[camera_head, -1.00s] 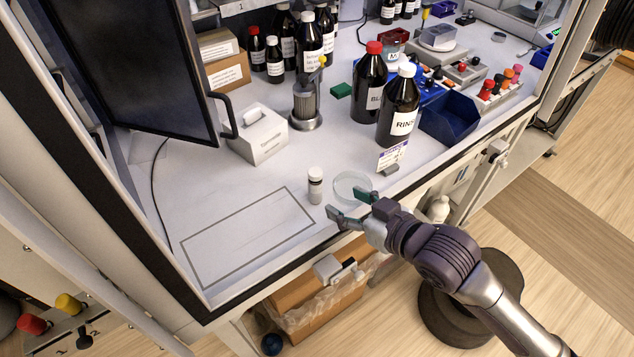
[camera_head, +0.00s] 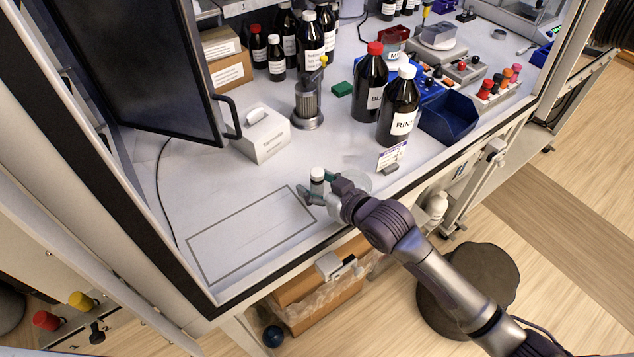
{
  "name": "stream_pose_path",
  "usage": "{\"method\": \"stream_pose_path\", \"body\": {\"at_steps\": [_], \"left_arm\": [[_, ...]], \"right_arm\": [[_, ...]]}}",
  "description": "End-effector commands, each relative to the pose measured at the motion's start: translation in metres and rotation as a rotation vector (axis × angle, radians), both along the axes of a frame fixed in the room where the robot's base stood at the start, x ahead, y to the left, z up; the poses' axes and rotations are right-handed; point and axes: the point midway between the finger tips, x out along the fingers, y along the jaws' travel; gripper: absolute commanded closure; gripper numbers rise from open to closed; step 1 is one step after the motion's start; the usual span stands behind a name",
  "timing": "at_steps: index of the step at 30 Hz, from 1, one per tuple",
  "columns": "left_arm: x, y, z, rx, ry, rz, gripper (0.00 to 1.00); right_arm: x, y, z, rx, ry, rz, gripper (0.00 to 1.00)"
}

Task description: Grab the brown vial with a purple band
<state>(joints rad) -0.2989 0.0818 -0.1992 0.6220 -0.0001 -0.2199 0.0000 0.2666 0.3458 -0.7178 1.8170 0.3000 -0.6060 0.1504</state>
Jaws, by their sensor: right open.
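A small vial (camera_head: 317,177) with a white cap stands upright on the white worktop, just right of the outlined rectangle. In the earlier frame its body shows a brownish strip under the cap and a pale label; I cannot make out a purple band. My right gripper (camera_head: 318,187) is open at the vial, one green-tipped finger on its near left side and the other at its right. The fingers hide the vial's lower part, and I cannot tell whether they touch it. My left gripper is not in view.
A clear round dish (camera_head: 356,182) lies right behind my right gripper. A white tissue box (camera_head: 262,134), a metal cylinder stand (camera_head: 307,108) and the dark RINSE bottle (camera_head: 399,108) stand farther back. The outlined rectangle (camera_head: 250,238) is empty.

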Motion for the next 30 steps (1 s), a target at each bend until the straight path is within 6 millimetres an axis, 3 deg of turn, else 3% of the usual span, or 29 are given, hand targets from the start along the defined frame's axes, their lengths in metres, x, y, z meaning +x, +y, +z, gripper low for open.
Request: {"method": "stream_pose_path", "body": {"at_steps": [3,13,23,30], "left_arm": [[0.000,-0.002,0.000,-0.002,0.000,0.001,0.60],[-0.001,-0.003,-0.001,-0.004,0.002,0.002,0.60],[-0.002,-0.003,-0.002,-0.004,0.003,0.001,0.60],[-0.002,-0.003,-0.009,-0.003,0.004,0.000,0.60]], "right_arm": [[0.000,0.000,0.000,0.000,0.000,0.000,0.42],[0.000,0.000,0.000,0.000,0.000,0.000,0.95],[0.000,0.000,0.003,0.001,-0.002,0.000,0.95],[0.001,0.000,0.030,0.003,-0.006,-0.001,0.95]]}}
